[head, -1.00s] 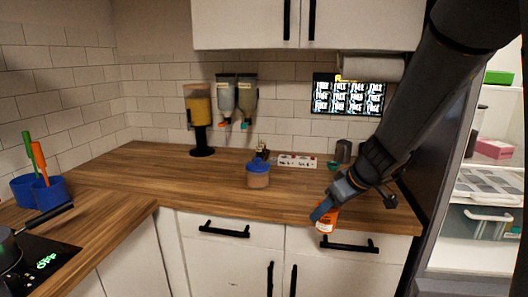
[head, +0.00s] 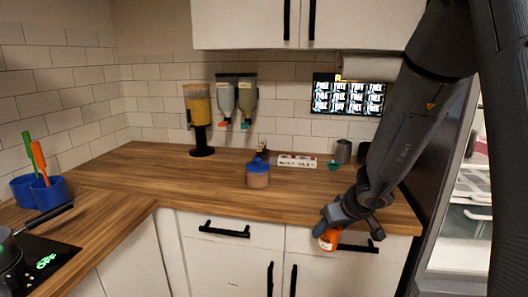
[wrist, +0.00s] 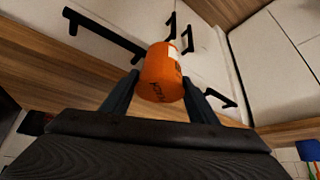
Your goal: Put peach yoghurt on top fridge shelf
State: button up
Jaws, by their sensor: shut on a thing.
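The peach yoghurt is an orange container (head: 328,240) with a pale label. My gripper (head: 326,228) is shut on it and holds it in front of the counter's front edge, above the drawer handle. In the wrist view the orange container (wrist: 162,74) sits between the two dark fingers. The fridge (head: 461,190) stands open at the right. Part of its lit inside shows, but my arm hides much of it, and the top shelf cannot be made out.
Drawer handles (head: 224,229) stick out below the counter edge. Wall cabinets (head: 250,25) hang above.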

jog(key=shift+r, duration=0.1)
